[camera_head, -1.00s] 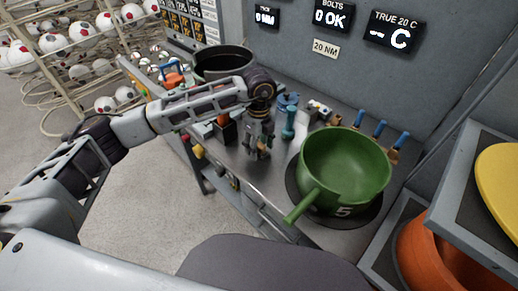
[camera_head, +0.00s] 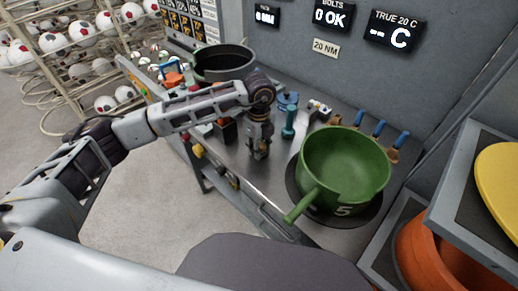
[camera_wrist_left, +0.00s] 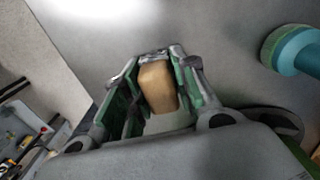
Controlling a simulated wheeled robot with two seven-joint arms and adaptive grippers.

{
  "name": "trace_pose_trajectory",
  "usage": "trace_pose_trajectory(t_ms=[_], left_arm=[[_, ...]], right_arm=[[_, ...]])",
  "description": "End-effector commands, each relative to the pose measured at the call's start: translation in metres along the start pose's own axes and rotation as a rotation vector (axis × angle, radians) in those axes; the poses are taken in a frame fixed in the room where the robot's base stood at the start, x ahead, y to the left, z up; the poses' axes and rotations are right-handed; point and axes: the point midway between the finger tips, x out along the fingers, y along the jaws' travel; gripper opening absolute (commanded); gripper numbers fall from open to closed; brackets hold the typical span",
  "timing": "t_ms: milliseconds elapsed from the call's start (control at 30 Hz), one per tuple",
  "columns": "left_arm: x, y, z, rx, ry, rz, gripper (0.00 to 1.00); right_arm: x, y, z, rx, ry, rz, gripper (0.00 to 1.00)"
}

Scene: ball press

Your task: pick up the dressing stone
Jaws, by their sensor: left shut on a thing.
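My left gripper (camera_head: 258,150) points down at the workbench, left of the green pot. In the left wrist view its two fingers (camera_wrist_left: 158,80) are shut on a tan block with rounded edges, the dressing stone (camera_wrist_left: 158,88). The stone sits between the green finger pads, and its lower end is partly hidden by the gripper. In the head view the fingers hide the stone. I cannot tell whether it touches the bench top. My right gripper is not in view.
A green pot (camera_head: 345,165) stands on a dark round pad at the right of the bench (camera_head: 262,190). A teal tool (camera_head: 289,122) stands just right of my gripper; it also shows in the wrist view (camera_wrist_left: 294,50).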

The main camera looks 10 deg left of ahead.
Motion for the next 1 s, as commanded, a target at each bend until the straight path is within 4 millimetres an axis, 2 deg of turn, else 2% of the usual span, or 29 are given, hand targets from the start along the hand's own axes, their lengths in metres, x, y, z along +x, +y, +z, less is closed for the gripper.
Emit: trace_pose_trajectory(t_ms=[100,367,533,767,1000], left_arm=[[0.000,0.000,0.000,0.000,0.000,-0.001,0.01],[-0.002,0.000,0.000,0.000,0.000,-0.001,0.01],[-0.011,-0.001,0.000,0.000,0.000,-0.003,0.01],[-0.038,-0.001,0.000,0.000,0.000,-0.004,0.01],[-0.074,-0.001,0.000,0.001,-0.001,-0.004,0.01]], right_arm=[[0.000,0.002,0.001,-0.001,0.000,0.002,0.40],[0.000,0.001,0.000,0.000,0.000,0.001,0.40],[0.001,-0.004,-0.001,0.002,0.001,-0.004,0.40],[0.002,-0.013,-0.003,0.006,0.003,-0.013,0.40],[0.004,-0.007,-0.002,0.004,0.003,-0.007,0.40]])
